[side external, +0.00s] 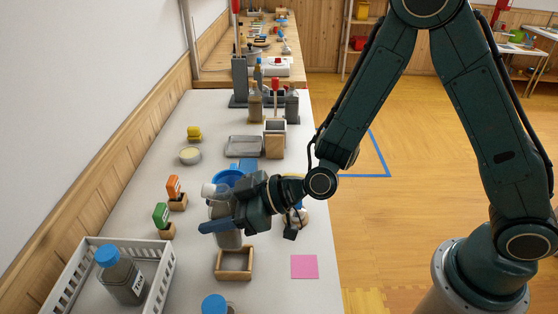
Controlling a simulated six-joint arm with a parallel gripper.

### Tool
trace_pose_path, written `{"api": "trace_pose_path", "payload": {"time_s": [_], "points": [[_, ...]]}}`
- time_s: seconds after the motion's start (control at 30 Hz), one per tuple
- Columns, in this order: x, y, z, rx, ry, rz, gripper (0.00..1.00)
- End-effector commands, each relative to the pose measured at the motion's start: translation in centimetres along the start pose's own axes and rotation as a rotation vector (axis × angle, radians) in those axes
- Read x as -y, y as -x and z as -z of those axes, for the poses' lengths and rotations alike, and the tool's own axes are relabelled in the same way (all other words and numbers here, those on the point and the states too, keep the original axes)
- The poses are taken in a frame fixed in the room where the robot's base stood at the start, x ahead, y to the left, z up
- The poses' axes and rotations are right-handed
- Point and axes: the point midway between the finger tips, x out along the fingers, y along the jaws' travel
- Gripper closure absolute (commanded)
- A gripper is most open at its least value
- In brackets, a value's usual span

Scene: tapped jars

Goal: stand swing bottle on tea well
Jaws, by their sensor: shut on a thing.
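A grey bottle with a pale, clear-looking top (228,240) is in my gripper (220,225), which is shut around its body. The bottle is roughly upright; part of it is hidden by the finger and the wrist. An empty square wooden well (234,275) lies on the bench just in front of the bottle; I cannot read any label on it. The bottle's base appears just behind the well's back edge in the picture; I cannot tell whether it touches the bench.
A white basket (165,275) at front left holds a blue-capped, labelled bottle (123,280). Another blue cap (215,304) shows at the bottom edge. Orange (173,186) and green (160,214) tags stand in wooden blocks at left. A pink square (304,267) lies flat at right.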

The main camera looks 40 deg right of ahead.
Motion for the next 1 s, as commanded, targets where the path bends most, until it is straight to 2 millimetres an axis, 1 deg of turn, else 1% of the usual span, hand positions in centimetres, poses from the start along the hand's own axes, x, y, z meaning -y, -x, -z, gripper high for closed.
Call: {"api": "trace_pose_path", "payload": {"time_s": [1.0], "points": [[0.0, -2.6, -6.3, 0.000, -0.002, 0.000, 0.81]]}}
